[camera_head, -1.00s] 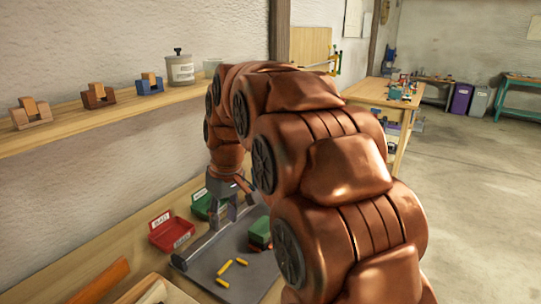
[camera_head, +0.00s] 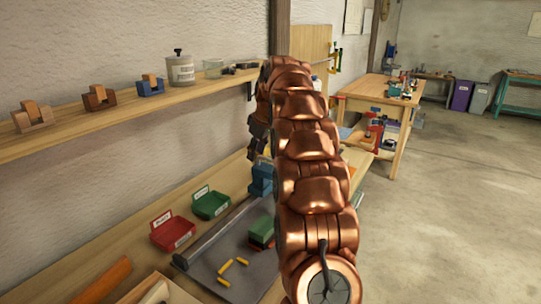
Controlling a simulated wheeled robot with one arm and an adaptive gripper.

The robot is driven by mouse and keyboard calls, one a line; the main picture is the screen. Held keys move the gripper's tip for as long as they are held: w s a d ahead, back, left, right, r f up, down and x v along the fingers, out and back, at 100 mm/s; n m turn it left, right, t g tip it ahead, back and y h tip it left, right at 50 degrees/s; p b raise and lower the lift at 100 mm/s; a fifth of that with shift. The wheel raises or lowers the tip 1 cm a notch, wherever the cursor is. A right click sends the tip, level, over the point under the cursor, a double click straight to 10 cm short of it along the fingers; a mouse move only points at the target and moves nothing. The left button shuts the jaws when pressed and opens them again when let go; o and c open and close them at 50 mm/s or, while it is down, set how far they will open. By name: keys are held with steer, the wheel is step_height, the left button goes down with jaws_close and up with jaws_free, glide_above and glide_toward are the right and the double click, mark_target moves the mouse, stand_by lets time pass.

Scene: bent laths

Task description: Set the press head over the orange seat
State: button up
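My gripper (camera_head: 254,151) is raised beside the shelf's right end, pointing down; its fingers are dark and small, and I cannot tell whether they are open. A blue block-like part (camera_head: 262,179) stands below it, near the far end of a grey rail (camera_head: 213,236), apart from the gripper. It may be the press head, but my arm hides part of it. A green block (camera_head: 262,229) with orange-red pieces at its base (camera_head: 256,246) sits on the grey plate (camera_head: 212,277), nearer me than the blue part. I cannot tell whether those pieces are the orange seat.
Yellow pieces (camera_head: 226,265) lie on the plate. A red bin (camera_head: 172,232) and a green bin (camera_head: 211,204) stand left of the rail. The shelf (camera_head: 110,118) holds wooden blocks and a jar (camera_head: 180,68). An orange bar (camera_head: 100,281) lies at the front left.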

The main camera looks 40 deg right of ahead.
steer(key=n+t, duration=0.1)
glide_toward(271, 160)
steer(key=w, duration=0.1)
steer(key=shift+h, duration=0.4)
steer(key=shift+a+p+x, duration=0.15)
steer(key=shift+p+x, duration=0.65)
steer(key=shift+x, duration=1.2)
steer(key=shift+a+p+x, duration=0.15)
steer(key=shift+p+x, duration=0.6)
steer(key=shift+x, duration=1.25)
jaws_close()
